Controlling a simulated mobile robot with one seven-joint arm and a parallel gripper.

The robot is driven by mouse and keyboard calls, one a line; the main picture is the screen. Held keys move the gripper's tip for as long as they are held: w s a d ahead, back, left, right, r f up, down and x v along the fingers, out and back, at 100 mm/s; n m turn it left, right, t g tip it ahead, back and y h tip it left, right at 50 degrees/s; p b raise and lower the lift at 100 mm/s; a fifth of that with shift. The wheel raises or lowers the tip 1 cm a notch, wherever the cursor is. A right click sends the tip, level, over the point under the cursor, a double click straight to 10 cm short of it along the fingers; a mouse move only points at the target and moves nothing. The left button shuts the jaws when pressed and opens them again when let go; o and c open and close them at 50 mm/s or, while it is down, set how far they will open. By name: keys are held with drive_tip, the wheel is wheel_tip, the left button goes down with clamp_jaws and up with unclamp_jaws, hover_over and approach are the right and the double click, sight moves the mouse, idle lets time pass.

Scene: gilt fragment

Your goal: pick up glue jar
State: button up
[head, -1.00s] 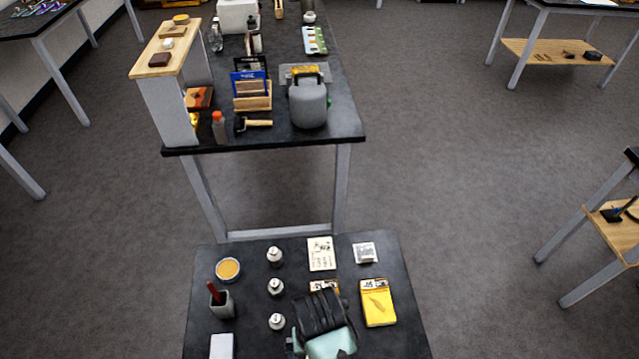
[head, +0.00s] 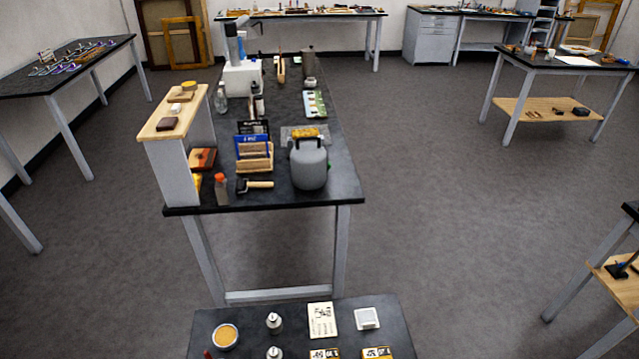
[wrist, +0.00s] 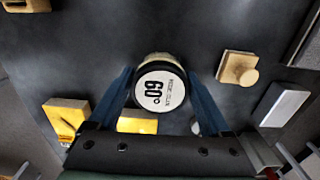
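In the wrist view a jar (wrist: 159,91) with a round, pale, dark-rimmed top reads "60°", with smaller lettering that is hard to read. A bit of its cream side shows at the upper edge. My gripper (wrist: 160,75) has one blue finger on the left of the jar and one on the right. The fingers are spread with the jar between them. Whether they touch its sides is hard to tell. The gripper is out of the head view, and I cannot pick out this jar there.
A wooden block with a knob (wrist: 238,68) lies right of the jar, and a yellow box (wrist: 66,115) lies left. In the head view the near dark table (head: 255,322) bears small white bottles (head: 274,322) and an orange-topped tub (head: 225,336). A longer bench (head: 290,200) stands beyond.

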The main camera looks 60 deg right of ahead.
drive_tip(key=c, duration=1.1)
